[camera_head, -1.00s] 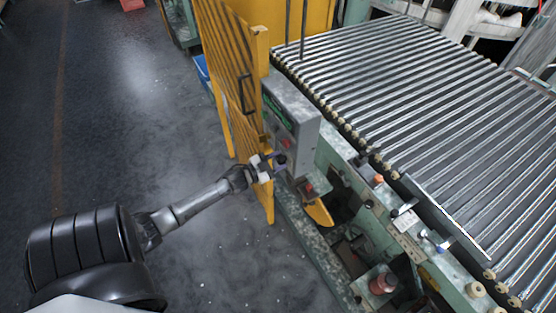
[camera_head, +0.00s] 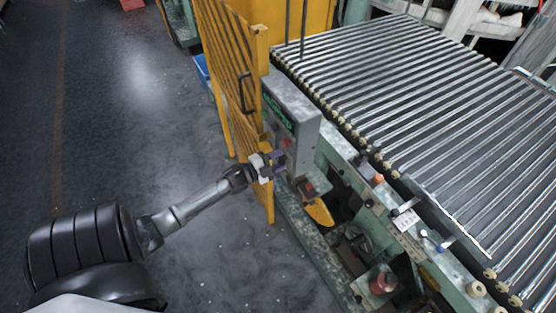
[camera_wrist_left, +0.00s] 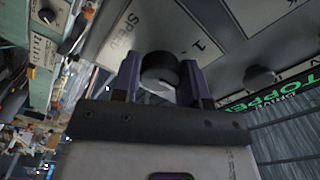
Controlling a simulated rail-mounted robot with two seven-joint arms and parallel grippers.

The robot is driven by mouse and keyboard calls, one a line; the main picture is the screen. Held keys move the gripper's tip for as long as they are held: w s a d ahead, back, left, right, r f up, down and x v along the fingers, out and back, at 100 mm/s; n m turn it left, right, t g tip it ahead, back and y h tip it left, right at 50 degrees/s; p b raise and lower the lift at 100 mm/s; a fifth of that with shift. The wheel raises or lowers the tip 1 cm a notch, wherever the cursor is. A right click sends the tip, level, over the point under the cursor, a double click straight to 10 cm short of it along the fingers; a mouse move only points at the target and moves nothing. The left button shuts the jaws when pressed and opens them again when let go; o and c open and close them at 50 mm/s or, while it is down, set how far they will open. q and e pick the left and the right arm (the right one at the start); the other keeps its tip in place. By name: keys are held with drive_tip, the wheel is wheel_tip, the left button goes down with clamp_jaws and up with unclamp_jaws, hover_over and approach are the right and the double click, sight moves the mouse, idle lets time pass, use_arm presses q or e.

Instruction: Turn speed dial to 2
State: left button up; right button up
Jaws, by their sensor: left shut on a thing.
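The speed dial (camera_wrist_left: 158,72) is a round black knob on a grey panel in the left wrist view, beside a label reading SPEED (camera_wrist_left: 122,37). A "1" mark shows to the upper right of the dial. My left gripper (camera_wrist_left: 160,80) has its two dark fingers on either side of the dial and is shut on it. In the head view my left gripper (camera_head: 276,163) reaches the front of the grey control box (camera_head: 291,115); the dial is hidden there. The dial's exact setting cannot be told. My right gripper is not in view.
A yellow gate (camera_head: 229,80) stands close behind and left of the box. A roller conveyor (camera_head: 430,100) runs to the right, with a green machine frame along its edge. Another knob (camera_wrist_left: 259,76) sits on the panel to the right. Open floor lies left.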

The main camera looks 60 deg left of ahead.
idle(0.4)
use_arm(q)
drive_tip(key=o, duration=0.9)
drive_tip(key=shift+o, duration=0.2)
drive_tip(key=shift+s, duration=0.15)
drive_tip(key=s+b, duration=0.1)
drive_tip(key=s, duration=1.2)
drive_tip(key=shift+s+b, duration=0.3)
